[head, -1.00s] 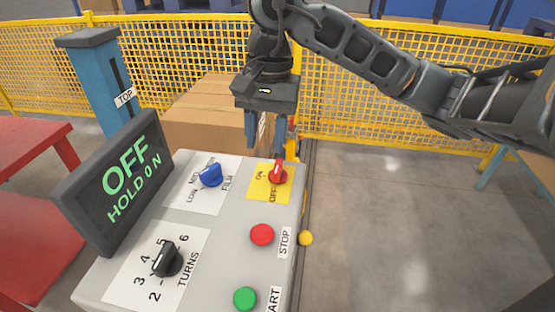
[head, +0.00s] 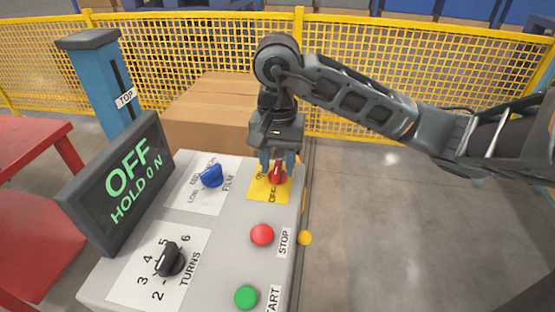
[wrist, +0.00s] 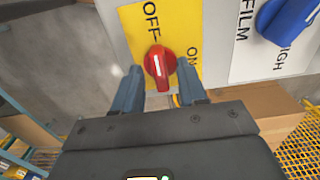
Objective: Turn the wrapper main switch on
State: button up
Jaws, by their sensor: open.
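The wrapper main switch is a red knob (head: 277,174) with a white pointer mark, on a yellow plate (head: 256,190) labelled OFF and ON at the panel's far right corner. The knob also shows in the wrist view (wrist: 160,65), where OFF is at the upper left and ON at the right. My gripper (head: 277,161) is open, pointing down at the switch. In the wrist view its fingers (wrist: 160,75) lie either side of the knob's near end; I cannot tell whether they touch it. The display (head: 127,180) reads OFF, HOLD 0 N.
The grey panel (head: 215,235) also has a blue film knob (head: 211,176), a black turns knob (head: 170,259), a red stop button (head: 262,235) and a green button (head: 245,298). A cardboard box (head: 215,95) and yellow mesh fence stand behind. The floor at right is clear.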

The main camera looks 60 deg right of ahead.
grip_shut()
dwell(0.3)
